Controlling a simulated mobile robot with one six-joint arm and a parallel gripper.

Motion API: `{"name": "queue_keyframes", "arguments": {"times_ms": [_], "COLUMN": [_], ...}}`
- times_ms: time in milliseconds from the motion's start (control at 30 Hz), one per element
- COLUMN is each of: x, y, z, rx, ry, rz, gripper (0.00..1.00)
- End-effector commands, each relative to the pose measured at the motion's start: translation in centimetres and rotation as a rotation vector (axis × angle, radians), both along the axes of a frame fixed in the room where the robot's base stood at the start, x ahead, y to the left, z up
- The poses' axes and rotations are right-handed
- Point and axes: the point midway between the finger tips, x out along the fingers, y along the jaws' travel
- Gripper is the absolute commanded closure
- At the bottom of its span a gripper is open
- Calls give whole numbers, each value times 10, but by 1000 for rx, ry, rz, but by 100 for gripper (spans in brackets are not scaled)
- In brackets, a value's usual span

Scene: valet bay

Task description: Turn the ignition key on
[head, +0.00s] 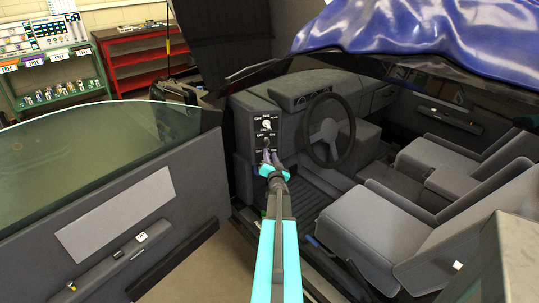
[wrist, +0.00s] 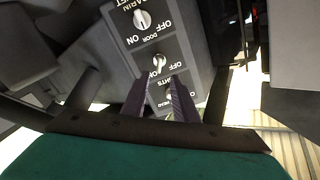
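A dark switch panel (head: 258,139) with white lettering is fixed to the dashboard left of the steering wheel. In the head view a pale round control (head: 267,124) sits near its top. In the wrist view the panel lettering is upside down. A pale knob (wrist: 142,19) shows at the top and a small toggle-like control (wrist: 158,62) below it. Another control is partly hidden by the right finger. I cannot tell which control is the ignition key. My gripper (head: 267,157) is at the panel's lower part. In the wrist view its fingers (wrist: 158,82) are apart, with nothing held between them.
The steering wheel (head: 329,130) is close to the right of my gripper. An open car door (head: 115,200) stands at the left and grey seats (head: 380,225) at the right. A blue cover (head: 415,25) hangs above. A red shelf (head: 140,58) is farther back.

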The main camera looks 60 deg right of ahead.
Motion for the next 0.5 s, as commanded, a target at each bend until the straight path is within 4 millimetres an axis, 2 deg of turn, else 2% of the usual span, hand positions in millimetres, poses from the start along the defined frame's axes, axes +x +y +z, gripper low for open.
{"name": "queue_keyframes", "arguments": {"times_ms": [500], "x": [-27], "y": [36], "z": [0], "rx": [0], "ry": [1], "rz": [1], "gripper": [73]}}
